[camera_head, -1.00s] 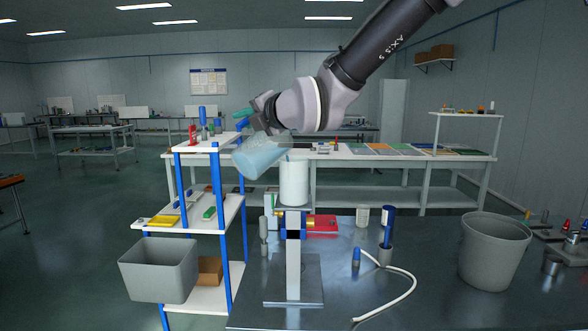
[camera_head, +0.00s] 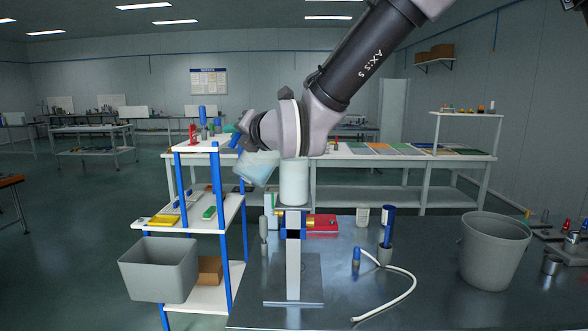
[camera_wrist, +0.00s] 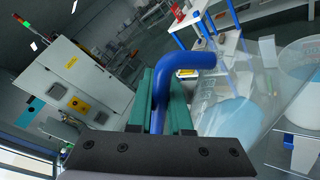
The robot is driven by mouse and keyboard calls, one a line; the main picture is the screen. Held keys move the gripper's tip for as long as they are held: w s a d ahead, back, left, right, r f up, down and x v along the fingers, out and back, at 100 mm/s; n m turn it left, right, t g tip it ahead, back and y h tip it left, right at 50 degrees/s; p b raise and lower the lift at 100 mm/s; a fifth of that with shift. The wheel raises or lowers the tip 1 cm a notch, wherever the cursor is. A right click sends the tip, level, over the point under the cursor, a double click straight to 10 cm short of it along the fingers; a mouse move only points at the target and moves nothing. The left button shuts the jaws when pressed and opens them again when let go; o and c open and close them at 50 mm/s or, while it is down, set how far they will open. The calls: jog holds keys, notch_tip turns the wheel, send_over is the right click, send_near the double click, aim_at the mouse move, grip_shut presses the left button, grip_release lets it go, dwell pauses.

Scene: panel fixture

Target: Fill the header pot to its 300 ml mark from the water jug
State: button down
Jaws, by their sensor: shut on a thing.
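The water jug (camera_head: 256,169) is clear with pale blue water in it and hangs tilted just left of the header pot (camera_head: 294,183). My gripper (camera_head: 234,133) is shut on the jug's blue handle, which shows between green finger pads in the wrist view (camera_wrist: 180,75). The pot is a whitish cylinder on top of an upright stand. Its top is partly hidden by my arm in the head view. In the wrist view a clear vessel, apparently the pot (camera_wrist: 303,80), is at the right edge with pale blue low in it. I cannot read its 300 ml mark or see a stream.
The stand (camera_head: 293,262) rises from the dark bench. A blue-and-white shelf (camera_head: 230,215) is left of it, with a grey bin (camera_head: 158,270).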

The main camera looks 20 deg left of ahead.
jog(key=s+a+f+n+t+b, duration=0.1)
jog(key=s+a+f+n+b, duration=0.2)
jog(key=f, duration=0.9)
jog(key=shift+s+n+t+y, duration=0.35)
jog(key=shift+s+n, duration=1.3)
jog(key=shift+n, duration=0.95)
